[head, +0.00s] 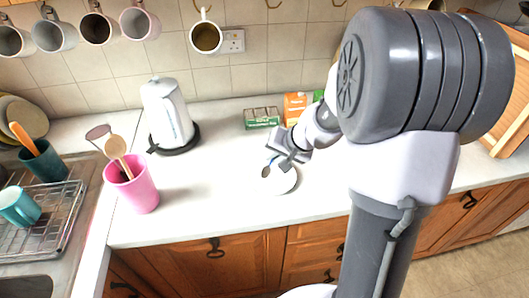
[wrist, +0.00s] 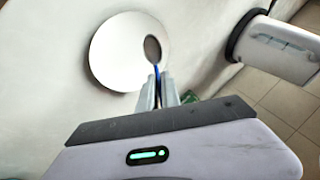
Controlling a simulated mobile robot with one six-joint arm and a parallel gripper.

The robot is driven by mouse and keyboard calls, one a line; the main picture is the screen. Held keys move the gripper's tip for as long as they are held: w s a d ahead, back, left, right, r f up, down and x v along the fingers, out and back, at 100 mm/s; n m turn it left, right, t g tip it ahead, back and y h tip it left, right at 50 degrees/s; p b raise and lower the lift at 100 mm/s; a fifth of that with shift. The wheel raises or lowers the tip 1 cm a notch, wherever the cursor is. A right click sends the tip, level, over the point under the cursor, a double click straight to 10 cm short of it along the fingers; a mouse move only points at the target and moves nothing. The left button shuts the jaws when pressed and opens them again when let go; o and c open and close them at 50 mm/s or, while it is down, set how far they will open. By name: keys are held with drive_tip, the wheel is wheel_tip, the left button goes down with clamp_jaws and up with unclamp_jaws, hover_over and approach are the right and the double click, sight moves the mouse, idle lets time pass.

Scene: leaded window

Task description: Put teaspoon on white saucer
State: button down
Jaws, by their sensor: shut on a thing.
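The white saucer (head: 283,182) lies on the white counter near its front edge in the head view; it also shows in the wrist view (wrist: 112,55). The teaspoon (wrist: 153,50) has a dark oval bowl and a blue handle. Its bowl is over the saucer's rim side; I cannot tell whether it touches the saucer. My gripper (wrist: 163,90) is shut on the blue handle, beside the saucer. In the head view my gripper (head: 277,160) is just behind the saucer, and the spoon's bowl (head: 265,172) shows at the saucer's left edge.
A white kettle (head: 168,112) on a dark base stands at the back left. A pink pot (head: 133,187) with wooden utensils is left of the saucer. Small boxes (head: 295,107) stand by the wall. Mugs (head: 206,37) hang above. The counter between pot and saucer is clear.

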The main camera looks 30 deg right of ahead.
wheel_tip(320, 180, down, 3)
drive_tip(key=shift+f+b, duration=0.2)
drive_tip(key=shift+b, duration=0.65)
drive_tip(key=shift+f+b, duration=0.35)
drive_tip(key=shift+b, duration=0.1)
drive_tip(key=shift+f+b, duration=0.25)
drive_tip(key=shift+b, duration=0.15)
drive_tip(key=c, duration=1.6)
unclamp_jaws()
drive_tip(key=shift+o, duration=0.2)
drive_tip(key=shift+r, duration=0.1)
